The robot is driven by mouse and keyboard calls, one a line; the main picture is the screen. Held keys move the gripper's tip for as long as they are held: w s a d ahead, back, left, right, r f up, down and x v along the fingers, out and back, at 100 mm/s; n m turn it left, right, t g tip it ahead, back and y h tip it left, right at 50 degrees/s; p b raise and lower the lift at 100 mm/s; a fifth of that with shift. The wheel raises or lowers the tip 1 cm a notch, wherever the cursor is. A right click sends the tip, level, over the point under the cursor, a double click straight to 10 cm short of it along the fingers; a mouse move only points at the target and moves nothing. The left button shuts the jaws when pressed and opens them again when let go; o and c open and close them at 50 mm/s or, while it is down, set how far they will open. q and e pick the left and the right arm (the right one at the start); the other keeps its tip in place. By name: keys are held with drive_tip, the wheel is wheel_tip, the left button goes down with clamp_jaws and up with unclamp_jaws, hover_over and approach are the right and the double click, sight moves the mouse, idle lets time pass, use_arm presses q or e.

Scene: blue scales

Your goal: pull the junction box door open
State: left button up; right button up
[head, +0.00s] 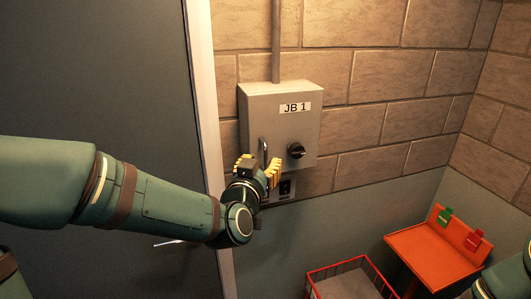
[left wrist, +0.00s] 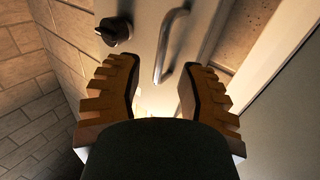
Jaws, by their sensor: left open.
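The grey junction box (head: 254,108), labelled JB 1, is mounted on the wall in the head view, and its door looks shut. A metal bar handle (head: 264,148) stands upright on the lower left of the door. My left gripper (head: 258,168) is open with yellow fingers, just below and in front of the handle. In the left wrist view, the handle (left wrist: 166,50) lies ahead of and between the two open fingers of my left gripper (left wrist: 158,85). I cannot tell whether anything touches. My right gripper is out of view.
A black rotary knob (head: 296,150) sits right of the handle. A small socket plate (head: 286,187) is below the box. A dark door with a pale frame (head: 203,90) is at left. A red wire basket (head: 345,268) and an orange table (head: 430,250) stand lower right.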

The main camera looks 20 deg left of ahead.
sight(265, 158)
use_arm(q)
drive_tip(key=shift+w, duration=1.7)
clamp_jaws()
